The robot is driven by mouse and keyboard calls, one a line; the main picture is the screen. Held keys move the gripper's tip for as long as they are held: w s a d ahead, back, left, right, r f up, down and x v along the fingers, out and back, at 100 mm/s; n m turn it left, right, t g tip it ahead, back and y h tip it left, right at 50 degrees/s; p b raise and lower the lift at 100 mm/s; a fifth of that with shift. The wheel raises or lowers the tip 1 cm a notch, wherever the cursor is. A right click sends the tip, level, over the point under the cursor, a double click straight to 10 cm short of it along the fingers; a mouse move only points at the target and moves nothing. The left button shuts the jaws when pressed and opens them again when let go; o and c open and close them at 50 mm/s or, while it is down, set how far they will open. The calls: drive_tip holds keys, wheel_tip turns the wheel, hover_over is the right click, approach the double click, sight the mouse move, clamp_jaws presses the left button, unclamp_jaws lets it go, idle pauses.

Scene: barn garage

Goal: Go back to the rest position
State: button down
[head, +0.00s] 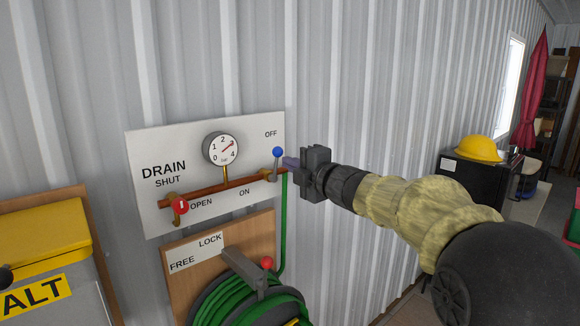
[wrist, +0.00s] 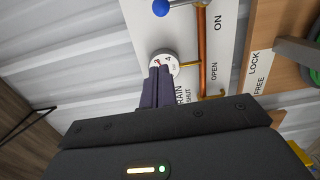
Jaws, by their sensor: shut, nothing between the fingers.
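My gripper (head: 289,162) reaches out from the right in the head view, in front of the wall panel (head: 150,143). Its dark fingers are shut with nothing between them. In the head view the fingertips appear just right of the blue-knobbed lever (head: 278,153), which stands up toward OFF. In the wrist view the closed fingers (wrist: 157,84) point at the gauge (wrist: 164,60) and cover part of it. The blue knob (wrist: 160,7) is apart from them there, near the top edge.
A red-tagged drain handle (head: 181,205) hangs at the pipe's left end. Below is a green hose reel (head: 225,305) with a red-knobbed lever (head: 267,263). A yellow-lidded bin (head: 40,250) stands left. A yellow hard hat (head: 473,150) rests on a black cabinet (head: 468,180) at right.

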drive_tip(key=s+d+f+m+g+h, duration=0.1)
drive_tip(key=s+d+f+m+h, duration=0.2)
drive_tip(key=d+f+m+h, duration=0.5)
drive_tip(key=s+d+f+m+g+h, duration=0.1)
drive_tip(key=s+d+f+m+g, duration=0.2)
drive_tip(key=f+m, duration=0.6)
drive_tip(key=s+d+f+m+g+h, duration=0.1)
drive_tip(key=s+f+m+g, duration=0.3)
drive_tip(key=s+f, duration=0.5)
drive_tip(key=s+d+f+m+g, duration=0.2)
drive_tip(key=s+f, duration=0.8)
drive_tip(key=s, duration=0.5)
drive_tip(key=m+g, duration=0.1)
drive_tip(key=m, duration=0.1)
drive_tip(key=shift+d+m+g+h, duration=0.3)
drive_tip(key=shift+g+h, duration=0.1)
